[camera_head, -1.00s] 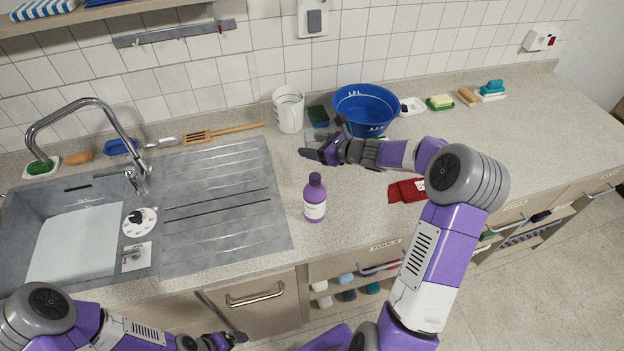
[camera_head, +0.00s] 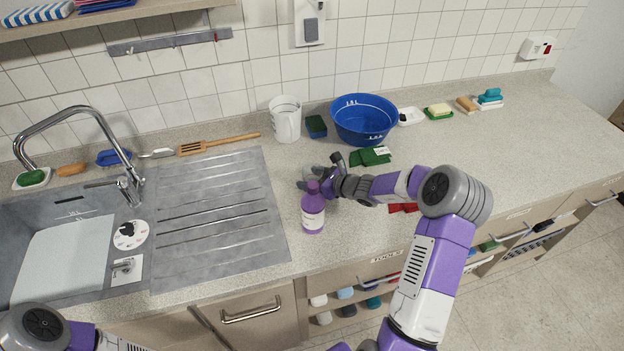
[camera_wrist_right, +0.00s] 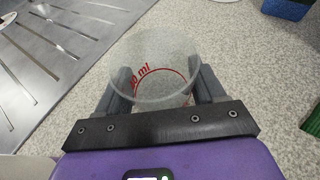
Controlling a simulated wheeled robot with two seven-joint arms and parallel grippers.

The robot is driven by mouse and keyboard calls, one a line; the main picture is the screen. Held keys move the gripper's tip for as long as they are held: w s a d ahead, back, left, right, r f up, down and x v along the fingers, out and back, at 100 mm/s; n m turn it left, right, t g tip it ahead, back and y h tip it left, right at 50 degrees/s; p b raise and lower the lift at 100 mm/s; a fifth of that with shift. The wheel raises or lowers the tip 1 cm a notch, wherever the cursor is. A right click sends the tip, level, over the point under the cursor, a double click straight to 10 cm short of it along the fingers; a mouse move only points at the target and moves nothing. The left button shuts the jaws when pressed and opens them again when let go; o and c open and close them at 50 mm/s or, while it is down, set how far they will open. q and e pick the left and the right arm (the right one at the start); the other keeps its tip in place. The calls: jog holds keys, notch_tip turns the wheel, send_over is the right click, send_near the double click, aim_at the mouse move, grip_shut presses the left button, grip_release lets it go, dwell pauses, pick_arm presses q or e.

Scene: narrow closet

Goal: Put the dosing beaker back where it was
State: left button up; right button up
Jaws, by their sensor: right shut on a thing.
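The dosing beaker (camera_wrist_right: 152,62) is a small clear cup with red ml markings. In the right wrist view it stands between the fingers of my right gripper (camera_wrist_right: 163,88), which is shut on it. In the head view the right gripper (camera_head: 318,180) is over the counter, just behind the purple bottle (camera_head: 313,212), and the clear beaker is hard to make out there. I cannot tell whether the beaker touches the counter. My left gripper is out of view; only part of my left arm shows at the bottom left.
The sink drainboard (camera_head: 215,215) lies left of the gripper. Green cloths (camera_head: 370,156) lie before the bowl, and a red cloth (camera_head: 403,207) lies partly behind my arm. The right counter is mostly clear.

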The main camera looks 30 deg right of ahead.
jog(key=shift+f, duration=0.15)
jog(key=o, duration=1)
jog(key=shift+o, duration=0.2)
jog(key=shift+s+d+r, duration=0.1)
jog(key=shift+s+r, duration=0.05)
jog(key=shift+r, duration=0.15)
jog(key=p+v, duration=0.1)
jog(key=v, duration=1)
jog(key=shift+s+d+p, duration=0.15)
jog(key=shift+s+p, duration=0.1)
jog(key=shift+p, duration=0.05)
